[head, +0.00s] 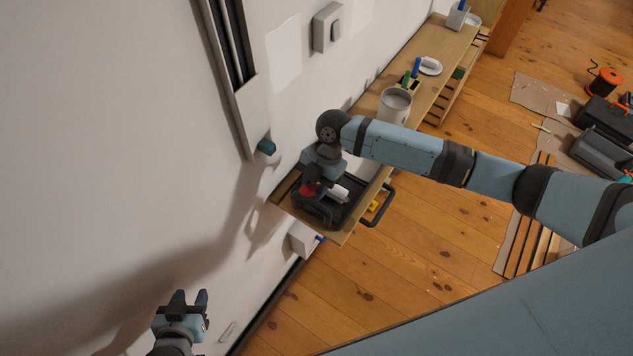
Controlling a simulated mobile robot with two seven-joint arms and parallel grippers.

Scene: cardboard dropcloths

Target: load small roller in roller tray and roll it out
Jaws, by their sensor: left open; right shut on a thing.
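The dark roller tray (352,212) sits on the near end of the long wooden shelf by the wall. The small roller's white sleeve (340,192) shows over the tray, beside my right gripper. Whether it touches the tray floor I cannot tell. My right gripper (313,190) points down over the tray's left part and is shut on the small roller, with a red part showing at the jaws. The wrist hides most of the hold. My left gripper (190,297) is open and empty at the lower left, in front of the wall, away from the tray.
A white paint can (395,106) stands on the shelf behind my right forearm. Beyond it are a small holder with blue and green items (411,78) and a white dish (430,66). A wall switch (328,28) is above. Toolboxes (603,140) and planks lie on the floor at right.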

